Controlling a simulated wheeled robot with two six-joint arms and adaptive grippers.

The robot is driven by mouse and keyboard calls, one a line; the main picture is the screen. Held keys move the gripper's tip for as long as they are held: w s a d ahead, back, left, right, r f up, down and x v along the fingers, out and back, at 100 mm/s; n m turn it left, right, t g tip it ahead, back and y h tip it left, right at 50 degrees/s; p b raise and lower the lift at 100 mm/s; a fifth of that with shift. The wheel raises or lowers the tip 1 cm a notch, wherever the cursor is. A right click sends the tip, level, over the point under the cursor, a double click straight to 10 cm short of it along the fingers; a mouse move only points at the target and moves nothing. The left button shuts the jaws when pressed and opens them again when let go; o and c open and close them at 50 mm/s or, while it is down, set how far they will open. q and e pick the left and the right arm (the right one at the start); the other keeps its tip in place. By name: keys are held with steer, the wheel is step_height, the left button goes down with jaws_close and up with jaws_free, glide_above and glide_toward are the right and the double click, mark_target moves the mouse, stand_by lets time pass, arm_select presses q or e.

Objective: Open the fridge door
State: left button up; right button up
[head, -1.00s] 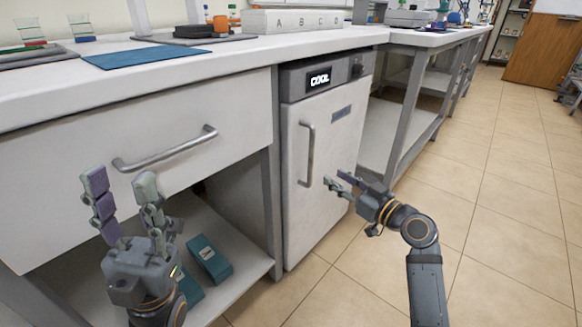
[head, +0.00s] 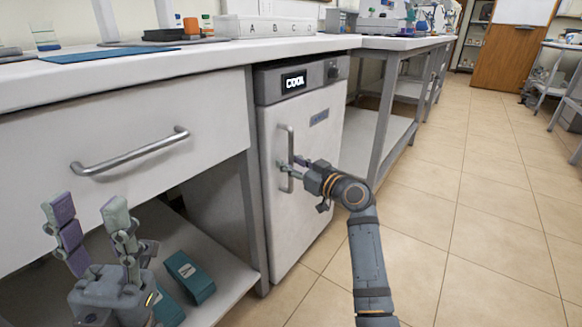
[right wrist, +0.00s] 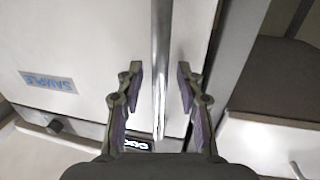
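The fridge (head: 300,195) is a small white unit under the bench with a grey top panel and a lit "COOL" display. Its door is shut and carries a vertical metal handle (head: 286,135). My right gripper (head: 290,168) is at the lower part of the handle. In the right wrist view the handle (right wrist: 161,60) runs between the two spread fingers of that gripper (right wrist: 160,90), with a gap on each side. My left gripper (head: 88,222) is open and empty in front of the drawer, at the lower left.
A drawer with a bar handle (head: 130,152) is left of the fridge. A shelf (head: 235,285) below holds teal boxes (head: 190,277). A white bench top (head: 215,55) with lab items runs above. The tiled floor (head: 450,220) to the right is clear.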

jaws_close()
steer(key=shift+d+f, duration=0.15)
stand_by(0.4)
